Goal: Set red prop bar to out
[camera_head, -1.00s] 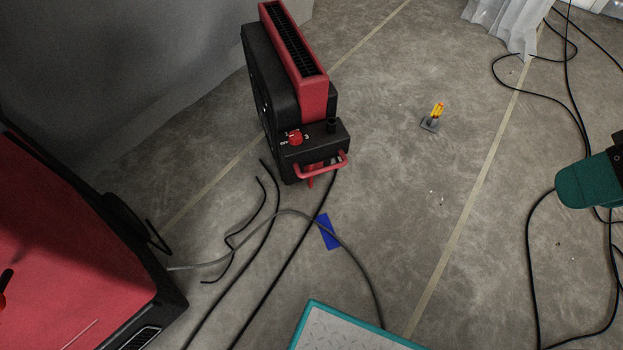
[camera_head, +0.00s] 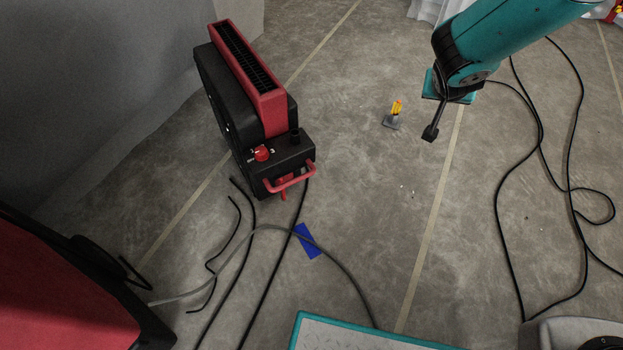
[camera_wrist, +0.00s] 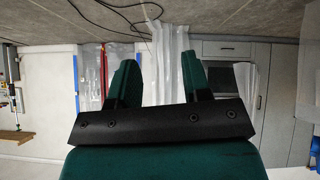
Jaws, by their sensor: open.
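A black and red fan-like machine (camera_head: 245,105) stands upright on the floor, left of centre in the head view. A red U-shaped bar (camera_head: 290,181) sticks out low on its front, with a short red piece (camera_head: 283,193) below it. I cannot tell surely which is the prop bar. A red knob (camera_head: 262,153) sits on the top of the front box. In the wrist view my gripper (camera_wrist: 158,76) is open and empty, its two teal fingers apart. My teal arm is at the upper right in the head view, well clear of the machine.
A yellow-and-grey item (camera_head: 393,115) stands on the floor between machine and arm. A blue strip (camera_head: 308,241) and several cables lie in front. A red and black case (camera_head: 60,290) is at lower left, a teal-edged plate (camera_head: 360,335) at the bottom. Floor right of the machine is mostly clear.

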